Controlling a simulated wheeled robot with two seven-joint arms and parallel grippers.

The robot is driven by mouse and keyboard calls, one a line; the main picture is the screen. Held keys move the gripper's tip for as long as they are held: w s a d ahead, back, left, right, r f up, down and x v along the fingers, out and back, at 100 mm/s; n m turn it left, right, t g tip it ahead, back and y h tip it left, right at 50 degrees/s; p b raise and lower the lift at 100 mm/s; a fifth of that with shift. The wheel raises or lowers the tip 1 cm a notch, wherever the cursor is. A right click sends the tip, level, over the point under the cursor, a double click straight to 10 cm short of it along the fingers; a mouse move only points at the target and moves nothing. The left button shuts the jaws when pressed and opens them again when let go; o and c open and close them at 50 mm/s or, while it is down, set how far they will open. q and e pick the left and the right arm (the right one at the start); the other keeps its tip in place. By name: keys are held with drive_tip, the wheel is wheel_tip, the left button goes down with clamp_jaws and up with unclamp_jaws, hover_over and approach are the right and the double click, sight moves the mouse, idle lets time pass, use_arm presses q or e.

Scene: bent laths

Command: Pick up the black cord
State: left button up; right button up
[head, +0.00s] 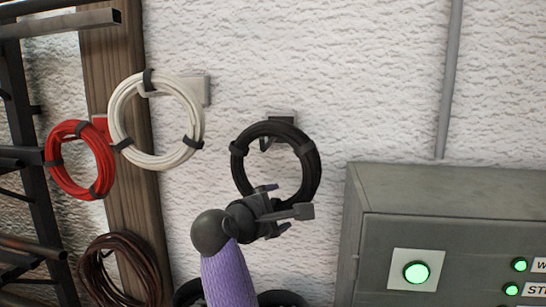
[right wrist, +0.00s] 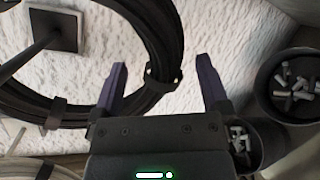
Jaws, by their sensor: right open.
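The black cord (head: 312,168) is a coil bound with dark ties, hanging on a wall hook with a grey plate (head: 281,117). My right gripper (head: 283,203) is in front of the coil's lower part in the head view. In the right wrist view its two purple-grey fingers (right wrist: 160,75) stand apart. The coil (right wrist: 170,35) fills the upper left there, and its edge with a tie shows between the fingers. I cannot tell how deep the coil lies between them. The hook plate (right wrist: 55,28) shows inside the loop. My left gripper is not in view.
A white coil (head: 116,125) and a red coil (head: 60,178) hang to the left, with a brown coil (head: 90,270) below. A grey control box (head: 450,190) stands at the right. Dark cups (right wrist: 272,95) holding small pieces sit at the right in the wrist view.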

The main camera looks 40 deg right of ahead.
drive_tip(key=shift+w+d+f, duration=0.1)
drive_tip(key=shift+w+d, duration=0.1)
drive_tip(key=shift+d, duration=0.45)
drive_tip(key=shift+a, duration=0.1)
drive_tip(key=shift+c, duration=0.2)
clamp_jaws()
